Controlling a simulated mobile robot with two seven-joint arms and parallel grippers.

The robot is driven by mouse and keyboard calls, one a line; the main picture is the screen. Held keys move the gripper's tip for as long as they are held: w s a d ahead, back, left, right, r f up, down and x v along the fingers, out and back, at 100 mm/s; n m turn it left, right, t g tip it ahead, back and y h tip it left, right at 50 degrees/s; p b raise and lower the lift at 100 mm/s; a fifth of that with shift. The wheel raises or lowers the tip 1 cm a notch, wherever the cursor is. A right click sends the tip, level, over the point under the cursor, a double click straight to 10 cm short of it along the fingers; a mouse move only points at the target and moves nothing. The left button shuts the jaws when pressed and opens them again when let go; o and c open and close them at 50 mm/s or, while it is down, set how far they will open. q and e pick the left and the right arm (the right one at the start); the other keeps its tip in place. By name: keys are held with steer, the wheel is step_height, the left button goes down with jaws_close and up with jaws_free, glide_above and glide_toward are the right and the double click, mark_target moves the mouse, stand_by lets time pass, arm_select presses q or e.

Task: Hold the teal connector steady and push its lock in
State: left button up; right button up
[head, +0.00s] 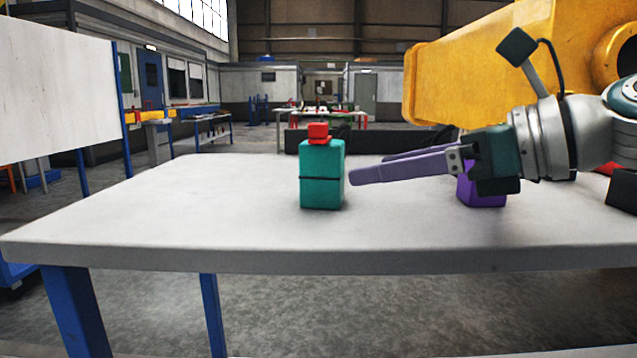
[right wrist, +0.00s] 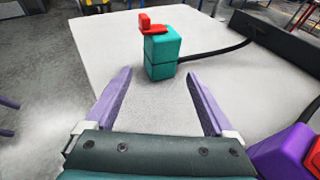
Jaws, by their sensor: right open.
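A dark line runs around the body. My right gripper (head: 367,167) comes in from the right, open and empty, with its purple fingers pointing at the connector. In the right wrist view the connector lies beyond the fingertips, between their lines. My left gripper is out of view.
A purple block (head: 482,188) with a red part (right wrist: 303,150) stands on the table by my right gripper. A black cable (right wrist: 215,50) runs from the connector to a long dark bar (right wrist: 285,50) at the back. The table (head: 170,215) is clear left of the connector.

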mark_target(341, 176)
steer(key=b+x, duration=0.4)
steer(key=shift+f, duration=0.45)
steer(key=a, duration=0.1)
steer(key=w+a, duration=0.1)
steer(key=shift+w+a+p, duration=0.25)
steer(key=shift+w+p, duration=0.05)
steer(key=shift+w, duration=0.05)
steer(key=shift+w+a+f, duration=0.2)
steer(key=shift+w+a, duration=0.15)
steer(key=shift+a, duration=0.1)
